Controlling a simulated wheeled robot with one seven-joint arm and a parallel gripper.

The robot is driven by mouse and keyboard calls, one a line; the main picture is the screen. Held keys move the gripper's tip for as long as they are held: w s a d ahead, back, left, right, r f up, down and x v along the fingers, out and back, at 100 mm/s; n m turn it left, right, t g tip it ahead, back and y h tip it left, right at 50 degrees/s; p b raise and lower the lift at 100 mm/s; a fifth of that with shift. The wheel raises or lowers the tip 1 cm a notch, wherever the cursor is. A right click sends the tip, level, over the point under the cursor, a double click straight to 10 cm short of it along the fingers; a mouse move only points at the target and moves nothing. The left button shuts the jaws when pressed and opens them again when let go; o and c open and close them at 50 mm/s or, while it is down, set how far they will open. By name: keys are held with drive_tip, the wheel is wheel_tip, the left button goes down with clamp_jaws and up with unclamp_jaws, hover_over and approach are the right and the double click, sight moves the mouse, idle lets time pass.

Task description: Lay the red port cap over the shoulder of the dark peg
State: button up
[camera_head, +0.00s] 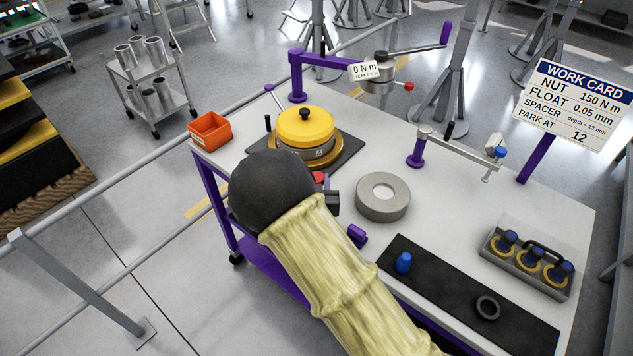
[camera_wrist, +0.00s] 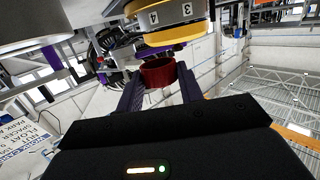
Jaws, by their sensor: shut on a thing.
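The red port cap (camera_wrist: 158,72) sits between the two purple fingers of my gripper (camera_wrist: 158,82) in the wrist view, and the fingers are shut on it. In the head view a small part of the red cap (camera_head: 318,177) shows past my arm, beside the yellow-topped round fixture and above the table. A slim dark peg (camera_head: 267,123) stands upright at the left of that fixture, apart from the cap. My arm hides most of my gripper in the head view. I cannot make out the peg's shoulder at this size.
The yellow-topped fixture (camera_head: 306,127) stands on a dark mat close to the cap. An orange bin (camera_head: 210,132) is at the table's left corner. A grey ring (camera_head: 383,196), a black mat (camera_head: 455,292) and a tray (camera_head: 528,262) lie to the right. A torque arm (camera_head: 335,62) stands behind.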

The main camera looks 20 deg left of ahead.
drive_tip(key=shift+w+f+b, duration=0.1)
drive_tip(key=shift+f+b, duration=2.95)
drive_tip(key=shift+f, duration=0.3)
drive_tip(key=shift+d, duration=0.15)
drive_tip(key=shift+f+b, duration=0.4)
drive_tip(key=shift+b, duration=0.2)
drive_tip(key=o, duration=1)
